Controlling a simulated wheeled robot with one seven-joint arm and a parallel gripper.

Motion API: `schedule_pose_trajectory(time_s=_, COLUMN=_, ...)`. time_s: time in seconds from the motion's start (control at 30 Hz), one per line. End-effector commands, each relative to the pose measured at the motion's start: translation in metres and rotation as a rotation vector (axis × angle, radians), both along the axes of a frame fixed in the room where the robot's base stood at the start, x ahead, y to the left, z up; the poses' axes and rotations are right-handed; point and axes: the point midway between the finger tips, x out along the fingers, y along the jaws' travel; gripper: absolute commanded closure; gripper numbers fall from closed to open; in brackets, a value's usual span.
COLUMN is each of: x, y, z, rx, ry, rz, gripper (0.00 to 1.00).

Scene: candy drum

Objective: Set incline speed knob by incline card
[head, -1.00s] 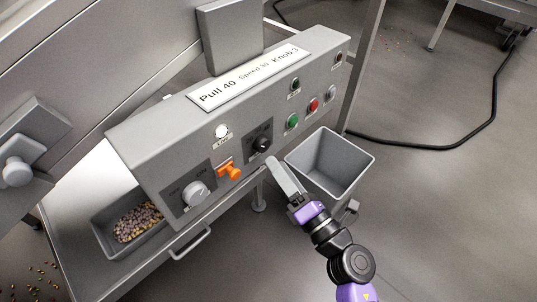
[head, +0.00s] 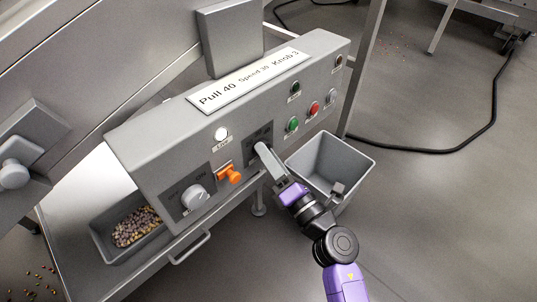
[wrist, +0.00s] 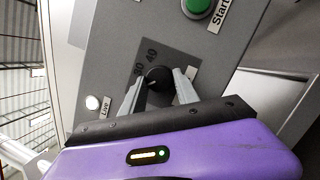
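In the head view my gripper (head: 264,150) hides the knob. The knob's pointer direction is unclear.
A white-grey knob (head: 195,197) and an orange handle (head: 229,174) sit left of the dial. A green Start button (head: 292,124), a red button (head: 314,108) and a lit white lamp (head: 221,134) are nearby. An empty grey bin (head: 362,152) stands right of my gripper.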

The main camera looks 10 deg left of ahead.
Motion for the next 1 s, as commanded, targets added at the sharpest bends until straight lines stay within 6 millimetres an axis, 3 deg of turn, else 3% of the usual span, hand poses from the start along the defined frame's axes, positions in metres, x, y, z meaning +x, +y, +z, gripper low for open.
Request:
schedule_pose_trajectory(time_s=0.43, x=-0.001, y=0.0, z=0.006, rx=0.055, ry=0.073, rz=0.0, gripper=1.0)
schedule_pose_trajectory(time_s=1.0, x=-0.002, y=0.001, z=0.01, rx=0.333, ry=0.431, rz=-0.002, gripper=1.0)
